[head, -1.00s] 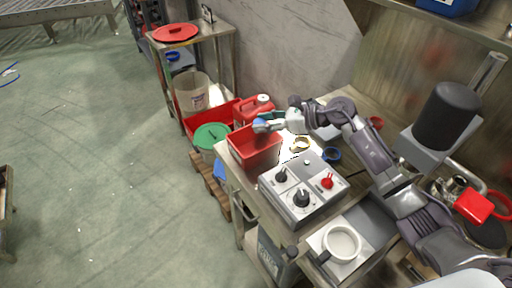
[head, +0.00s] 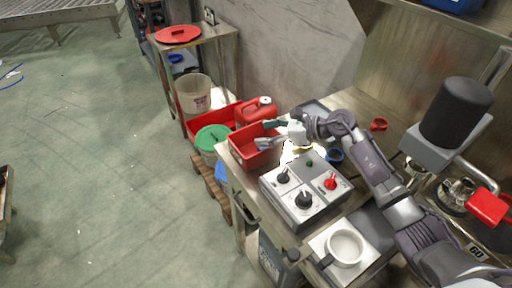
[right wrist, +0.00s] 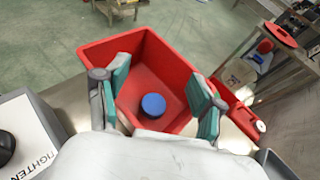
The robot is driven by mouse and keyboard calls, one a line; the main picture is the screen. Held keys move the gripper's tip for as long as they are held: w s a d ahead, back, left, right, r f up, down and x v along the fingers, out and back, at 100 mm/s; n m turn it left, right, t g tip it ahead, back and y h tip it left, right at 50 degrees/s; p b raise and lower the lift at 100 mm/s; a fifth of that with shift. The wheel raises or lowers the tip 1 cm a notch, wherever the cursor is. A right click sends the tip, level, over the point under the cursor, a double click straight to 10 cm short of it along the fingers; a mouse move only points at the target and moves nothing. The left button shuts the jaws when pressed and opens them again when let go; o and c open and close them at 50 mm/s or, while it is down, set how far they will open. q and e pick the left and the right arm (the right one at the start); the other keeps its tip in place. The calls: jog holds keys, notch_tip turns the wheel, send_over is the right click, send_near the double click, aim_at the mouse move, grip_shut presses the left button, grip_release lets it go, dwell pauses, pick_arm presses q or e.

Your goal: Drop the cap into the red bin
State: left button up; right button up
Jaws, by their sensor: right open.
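The red bin (head: 240,149) is an open box on the near left corner of the steel bench, and it fills the middle of the right wrist view (right wrist: 176,62). The round blue cap (right wrist: 153,105) is inside the bin and appears to lie on its floor. In the head view the cap is hidden by the bin wall and my fingers. My right gripper (head: 266,134) is over the bin with its fingers spread and empty. In the right wrist view its teal-padded fingers (right wrist: 160,78) stand on either side of the cap, apart from it. My left gripper is out of view.
A grey control box (head: 305,201) with knobs stands beside the bin. A red jerrycan (head: 256,110) and a green-lidded bucket (head: 211,136) are behind and left of it.

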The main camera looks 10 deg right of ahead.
jog(key=shift+r, duration=0.2)
notch_tip(320, 180, up, 10)
jog(key=shift+f, duration=0.2)
jog(key=shift+a, duration=0.1)
dwell(0.5)
